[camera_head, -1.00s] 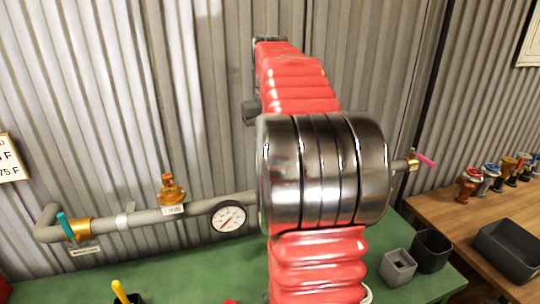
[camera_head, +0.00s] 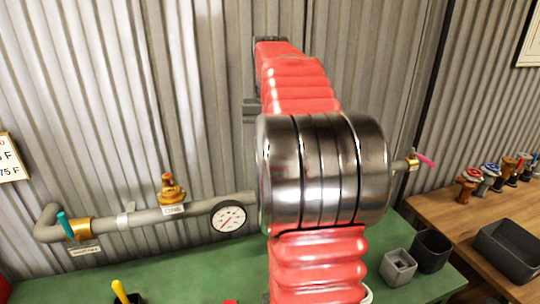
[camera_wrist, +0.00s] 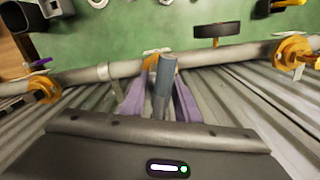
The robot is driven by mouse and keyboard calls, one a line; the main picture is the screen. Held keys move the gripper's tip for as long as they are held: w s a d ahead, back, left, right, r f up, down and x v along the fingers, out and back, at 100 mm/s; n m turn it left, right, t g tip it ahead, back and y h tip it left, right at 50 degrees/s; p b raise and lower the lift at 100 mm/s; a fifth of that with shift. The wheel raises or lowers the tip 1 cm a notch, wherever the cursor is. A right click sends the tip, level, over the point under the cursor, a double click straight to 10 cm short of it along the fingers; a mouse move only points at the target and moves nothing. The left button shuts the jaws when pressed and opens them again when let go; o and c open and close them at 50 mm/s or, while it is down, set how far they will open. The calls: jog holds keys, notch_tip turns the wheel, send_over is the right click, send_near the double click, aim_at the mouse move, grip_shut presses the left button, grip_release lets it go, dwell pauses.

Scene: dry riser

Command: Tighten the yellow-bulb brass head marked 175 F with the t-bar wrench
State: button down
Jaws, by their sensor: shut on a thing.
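My gripper (camera_wrist: 160,100) has purple fingers, shut on a grey bar (camera_wrist: 167,75) in the wrist view. The bar appears to be part of the t-bar wrench; its lower portion is hidden by the gripper. A brass fitting (camera_wrist: 152,62) on the pipe shows just behind the bar; I cannot tell whether they touch. A brass head (camera_head: 172,188) stands on the pipe above a label reading ONE in the head view. No yellow bulb or 175 F marking is readable on a head. My arm hides the gripper in the head view.
The grey pipe (camera_head: 145,217) runs along the corrugated wall, with a gauge (camera_head: 228,216) and a teal-handled valve (camera_head: 68,228). Several heads (camera_head: 490,178) and a dark bin (camera_head: 510,250) are on the wooden table at right. Two cups (camera_head: 398,267) (camera_head: 432,250) stand on the green bench.

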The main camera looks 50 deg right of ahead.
jog(key=shift+n, duration=0.3)
jog(key=shift+n, duration=0.4)
jog(key=shift+r, duration=0.5)
jog(key=shift+r, duration=0.35)
jog(key=shift+r, duration=0.7)
jog(key=shift+r, duration=0.7)
jog(key=shift+r, duration=0.7)
jog(key=shift+r, duration=1.85)
